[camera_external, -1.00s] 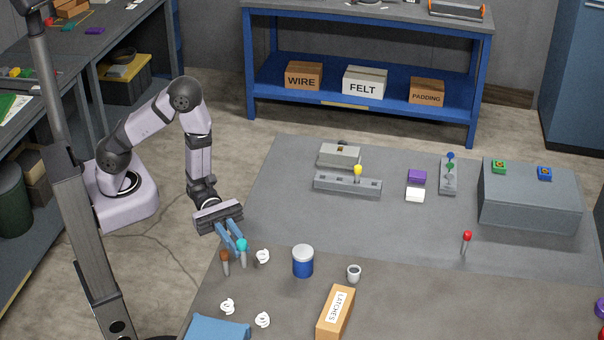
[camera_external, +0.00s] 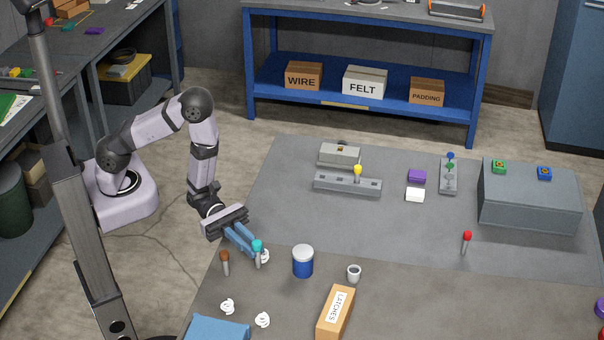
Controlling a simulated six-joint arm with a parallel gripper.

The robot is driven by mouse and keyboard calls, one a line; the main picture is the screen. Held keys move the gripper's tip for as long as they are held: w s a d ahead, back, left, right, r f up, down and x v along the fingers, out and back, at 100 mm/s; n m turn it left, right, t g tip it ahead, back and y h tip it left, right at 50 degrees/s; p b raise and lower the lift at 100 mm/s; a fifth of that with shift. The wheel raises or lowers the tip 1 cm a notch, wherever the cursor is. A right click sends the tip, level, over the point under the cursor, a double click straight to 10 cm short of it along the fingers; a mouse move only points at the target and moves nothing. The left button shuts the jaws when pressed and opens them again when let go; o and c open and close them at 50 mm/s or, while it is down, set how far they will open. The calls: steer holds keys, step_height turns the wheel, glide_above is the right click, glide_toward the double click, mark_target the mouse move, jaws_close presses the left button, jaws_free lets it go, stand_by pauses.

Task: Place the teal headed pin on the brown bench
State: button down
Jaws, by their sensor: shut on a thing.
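My gripper (camera_external: 246,244) has its blue fingers shut on the teal headed pin (camera_external: 257,247). The pin hangs upright, teal head up and grey shank down, in front of a white clip-like piece (camera_external: 265,257) that it partly hides. I cannot tell how far its lower end is above the surface. A brownish-grey worktop (camera_external: 420,310) spreads below and to the right; it may be the brown bench, as no other clearly brown bench shows.
A brown-headed pin (camera_external: 225,263) stands just left, and a blue and white jar (camera_external: 303,261) just right. A small cup (camera_external: 354,273), a LATCHES box (camera_external: 336,312), a red-headed pin (camera_external: 467,242) and a slotted grey rail (camera_external: 347,184) stand further off. The worktop's right front is mostly clear.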

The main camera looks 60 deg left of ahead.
steer(key=shift+f+p, duration=0.3)
steer(key=shift+f, duration=1.6)
steer(key=shift+f+p, duration=0.55)
steer(key=shift+f, duration=1.45)
steer(key=shift+f, duration=0.1)
steer(key=shift+f, duration=0.1)
steer(key=c, duration=1.8)
jaws_free()
